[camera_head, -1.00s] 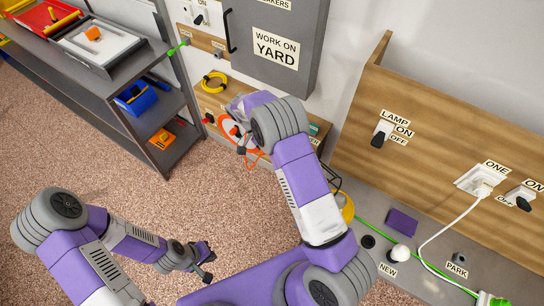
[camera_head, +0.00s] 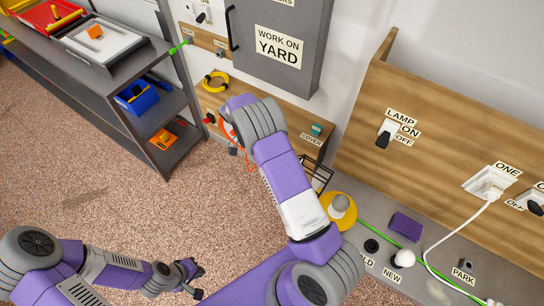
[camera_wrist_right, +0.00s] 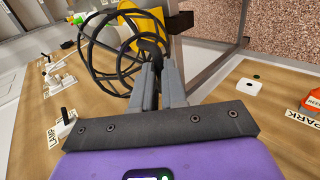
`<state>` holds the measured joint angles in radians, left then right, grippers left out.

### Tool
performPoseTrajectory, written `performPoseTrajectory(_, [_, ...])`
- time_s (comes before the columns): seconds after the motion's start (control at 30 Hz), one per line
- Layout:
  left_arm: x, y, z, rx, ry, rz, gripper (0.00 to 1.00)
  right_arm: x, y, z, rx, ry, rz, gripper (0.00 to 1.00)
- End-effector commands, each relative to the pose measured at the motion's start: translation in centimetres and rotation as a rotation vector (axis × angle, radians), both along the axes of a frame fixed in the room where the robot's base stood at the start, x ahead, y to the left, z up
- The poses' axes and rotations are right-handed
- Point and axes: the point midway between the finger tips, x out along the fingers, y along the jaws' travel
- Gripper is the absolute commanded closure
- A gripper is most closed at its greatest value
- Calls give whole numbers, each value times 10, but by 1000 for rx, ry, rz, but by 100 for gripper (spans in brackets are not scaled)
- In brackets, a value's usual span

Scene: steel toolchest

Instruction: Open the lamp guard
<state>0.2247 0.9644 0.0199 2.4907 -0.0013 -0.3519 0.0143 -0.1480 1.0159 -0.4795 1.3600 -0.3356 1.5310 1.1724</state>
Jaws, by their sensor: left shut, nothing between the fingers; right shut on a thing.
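The lamp has a round yellow base (camera_head: 347,221) with a pale bulb (camera_head: 340,204) on it, right of my right forearm in the head view. The black wire lamp guard (camera_head: 321,179) shows beyond the base, partly hidden by that arm, and seems tilted away from the bulb. In the right wrist view the guard's black wire loops (camera_wrist_right: 108,58) lie in front of the yellow base (camera_wrist_right: 150,22). My right gripper (camera_wrist_right: 156,62) is shut on a dark part of the guard; my arm hides it in the head view. My left gripper (camera_head: 194,279) is shut and empty, low over the floor.
A spare bulb (camera_head: 403,257) stands by the NEW label, with a purple block (camera_head: 406,226) and a green cable nearby. The LAMP switch (camera_head: 386,133) is on the wooden panel. A grey shelf (camera_head: 170,130) stands left; the speckled floor between is open.

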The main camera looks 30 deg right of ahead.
Motion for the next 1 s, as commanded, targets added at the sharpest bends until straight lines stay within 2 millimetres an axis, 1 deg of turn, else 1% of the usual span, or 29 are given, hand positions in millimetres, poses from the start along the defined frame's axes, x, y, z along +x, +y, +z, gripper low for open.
performPoseTrajectory(0.07, [0, 0, 0, 0, 0, 0, 100, -1, -1, 0, -3, 2, -3, 100])
performPoseTrajectory(0.1, [0, 0, 0, 0, 0, 0, 100, -1, -1, 0, -3, 3, -3, 82])
performPoseTrajectory(0.23, [0, 0, 0, 0, 0, 0, 100, -1, -1, 0, -3, 2, -1, 62])
performPoseTrajectory(0.5, [0, 0, 0, 0, 0, 0, 100, 0, 0, 0, -2, 1, 0, 62])
performPoseTrajectory(0.63, [0, 0, -1, 0, 0, 0, 100, 5, 2, 4, -2, 0, 1, 62])
performPoseTrajectory(1.0, [0, 0, -5, 0, 0, 0, 100, 40, 17, 38, -3, -1, 1, 62])
